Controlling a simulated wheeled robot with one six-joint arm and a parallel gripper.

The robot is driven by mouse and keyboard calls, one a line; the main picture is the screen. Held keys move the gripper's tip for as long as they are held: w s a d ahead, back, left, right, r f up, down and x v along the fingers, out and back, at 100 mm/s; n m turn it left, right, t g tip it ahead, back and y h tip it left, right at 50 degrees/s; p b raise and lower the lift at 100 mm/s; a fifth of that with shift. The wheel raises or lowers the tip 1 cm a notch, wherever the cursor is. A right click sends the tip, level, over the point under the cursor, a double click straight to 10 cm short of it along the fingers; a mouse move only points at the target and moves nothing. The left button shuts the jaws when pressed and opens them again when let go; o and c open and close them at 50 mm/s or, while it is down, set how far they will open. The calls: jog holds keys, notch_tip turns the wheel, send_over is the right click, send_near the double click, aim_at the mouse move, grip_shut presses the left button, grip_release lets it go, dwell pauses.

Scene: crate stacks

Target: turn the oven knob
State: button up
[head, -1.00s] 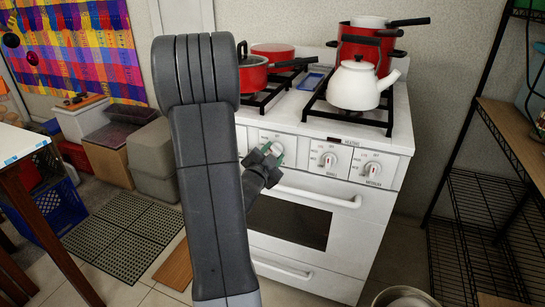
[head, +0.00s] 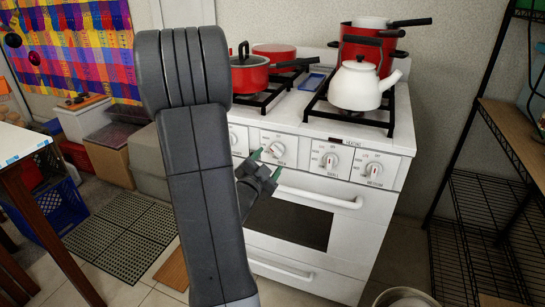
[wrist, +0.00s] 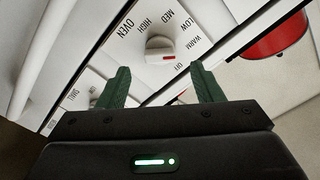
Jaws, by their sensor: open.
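The oven knob (head: 275,149) is a white round knob on the stove's sloping front panel. In the wrist view the knob (wrist: 160,49) has the word OVEN and the marks HIGH, MED, LOW, WARM and OFF around it. A red mark shows on the knob's side near OFF. My gripper (head: 267,163) is in front of the panel, slightly below and left of the knob in the head view. Its two green fingers (wrist: 160,68) are apart, with the knob seen beyond the gap between them. Nothing is held, and the fingers appear clear of the knob.
The white stove (head: 310,219) has more knobs (head: 329,160) beside this one and an oven handle (head: 318,196) below. A white kettle (head: 357,88) and red pots (head: 250,72) stand on top. A wire shelf (head: 490,210) is at right.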

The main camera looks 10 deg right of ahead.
aim_at(275, 153)
jog(key=v, duration=0.9)
jog(key=shift+w+d, duration=0.1)
jog(key=shift+w, duration=0.1)
jog(key=x, duration=1.3)
jog(key=shift+w+d, duration=0.3)
jog(key=shift+a+p, duration=0.1)
jog(key=shift+p, duration=0.2)
jog(key=shift+s+f+b, duration=0.1)
jog(key=shift+b, duration=0.25)
